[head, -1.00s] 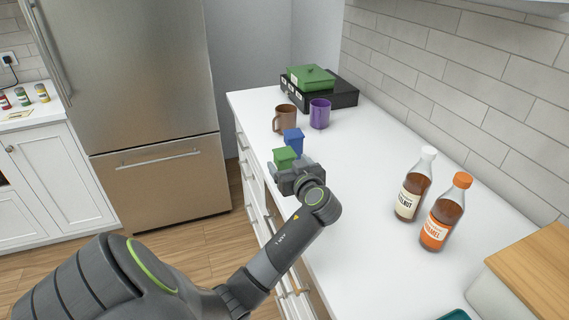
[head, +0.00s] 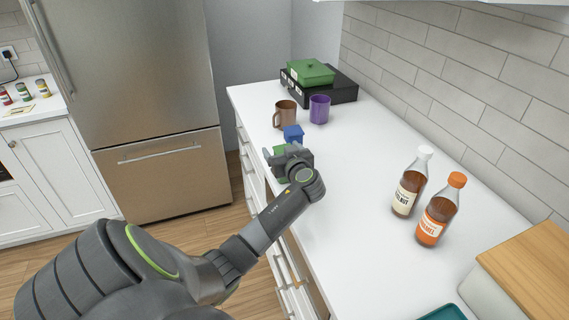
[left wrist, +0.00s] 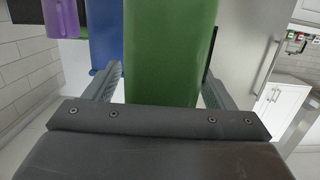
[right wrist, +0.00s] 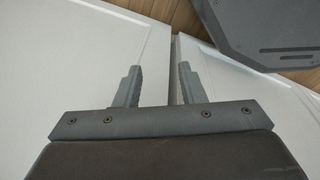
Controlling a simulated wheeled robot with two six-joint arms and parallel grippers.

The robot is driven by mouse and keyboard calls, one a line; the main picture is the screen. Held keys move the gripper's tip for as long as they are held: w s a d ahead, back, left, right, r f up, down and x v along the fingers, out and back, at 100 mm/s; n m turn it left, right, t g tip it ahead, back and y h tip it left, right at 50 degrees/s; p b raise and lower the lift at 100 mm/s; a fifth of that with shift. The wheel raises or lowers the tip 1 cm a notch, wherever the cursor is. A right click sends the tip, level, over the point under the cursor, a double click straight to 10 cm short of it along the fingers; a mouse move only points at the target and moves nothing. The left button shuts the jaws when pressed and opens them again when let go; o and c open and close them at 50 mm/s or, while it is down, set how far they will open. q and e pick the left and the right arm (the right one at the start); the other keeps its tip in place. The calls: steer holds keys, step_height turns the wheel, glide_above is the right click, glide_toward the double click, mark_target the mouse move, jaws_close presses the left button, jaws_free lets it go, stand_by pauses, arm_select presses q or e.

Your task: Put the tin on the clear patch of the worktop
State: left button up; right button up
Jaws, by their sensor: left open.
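A green tin (head: 280,149) stands on the white worktop near its left edge, partly hidden behind my left gripper (head: 284,158) in the head view. In the left wrist view the green tin (left wrist: 168,40) fills the space between the two open fingers. I cannot tell whether they touch it. A blue tin (head: 293,133) stands just beyond the green one, and it shows beside it in the left wrist view (left wrist: 104,35). My right gripper (right wrist: 160,72) is open and empty in the right wrist view, in front of white cabinet fronts.
A brown mug (head: 285,114) and a purple mug (head: 319,109) stand behind the tins. A green lidded box (head: 308,72) sits on a black case (head: 345,90) at the back. Two syrup bottles (head: 409,185) (head: 439,212) stand right. The middle of the worktop (head: 355,165) is clear.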

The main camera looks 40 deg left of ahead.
arm_select(q)
steer(key=c, duration=1.1)
steer(key=shift+c, duration=0.8)
steer(key=shift+r, duration=0.1)
